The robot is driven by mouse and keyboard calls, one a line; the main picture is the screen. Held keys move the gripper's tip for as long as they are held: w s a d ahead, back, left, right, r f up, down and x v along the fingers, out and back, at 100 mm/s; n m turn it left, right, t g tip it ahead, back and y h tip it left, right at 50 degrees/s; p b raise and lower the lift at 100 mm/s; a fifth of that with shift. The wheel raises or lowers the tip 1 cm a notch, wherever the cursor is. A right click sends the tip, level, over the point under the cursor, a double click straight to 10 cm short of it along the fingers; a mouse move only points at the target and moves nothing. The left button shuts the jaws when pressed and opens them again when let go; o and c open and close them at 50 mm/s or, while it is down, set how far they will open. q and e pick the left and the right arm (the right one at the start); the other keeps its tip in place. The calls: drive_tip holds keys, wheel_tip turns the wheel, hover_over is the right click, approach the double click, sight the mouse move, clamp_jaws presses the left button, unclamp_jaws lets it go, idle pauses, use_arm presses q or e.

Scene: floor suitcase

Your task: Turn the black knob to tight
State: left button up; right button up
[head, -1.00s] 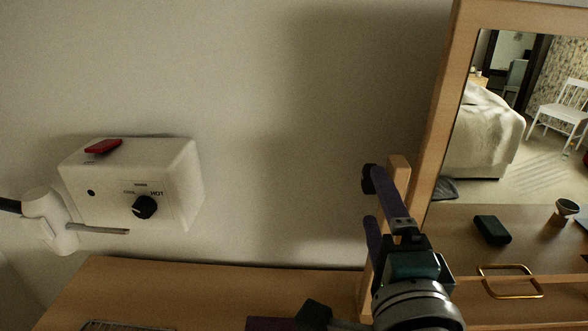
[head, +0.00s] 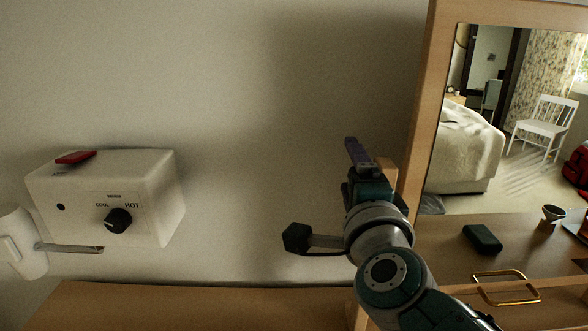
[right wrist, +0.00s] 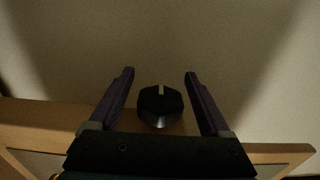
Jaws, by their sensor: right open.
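In the right wrist view, a black knob (right wrist: 160,105) with a pale line at its top sits at the wooden mirror frame (right wrist: 50,116). My right gripper (right wrist: 159,75) is open, with one finger on each side of the knob and a visible gap to both. In the head view my right gripper (head: 356,153) is in front of the wooden post beside the mirror and hides that knob. Another black knob (head: 118,221) is on a white wall box (head: 165,200), between the words COOL and HOT. My left gripper is not in view.
The mirror (head: 480,200) stands at the right. A wooden surface (head: 180,300) runs along the bottom. A red piece (head: 76,157) is on top of the wall box, and a white cylinder (head: 20,245) with a grey bar is beside it. The wall between box and mirror is bare.

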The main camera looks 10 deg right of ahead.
clamp_jaws()
use_arm(q)
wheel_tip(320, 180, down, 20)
drive_tip(key=b, duration=1.9)
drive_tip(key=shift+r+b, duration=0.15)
drive_tip(key=shift+b, duration=0.2)
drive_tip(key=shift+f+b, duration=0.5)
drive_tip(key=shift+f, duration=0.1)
use_arm(e)
drive_tip(key=t, duration=0.2)
drive_tip(key=r+t, duration=0.1)
drive_tip(key=t, duration=0.1)
drive_tip(key=t+h, duration=0.1)
drive_tip(key=t, duration=0.2)
drive_tip(key=shift+s+a+r, duration=0.1)
drive_tip(key=shift+s+r, duration=0.15)
drive_tip(key=shift+r, duration=0.1)
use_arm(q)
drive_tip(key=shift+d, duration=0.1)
use_arm(e)
unclamp_jaws()
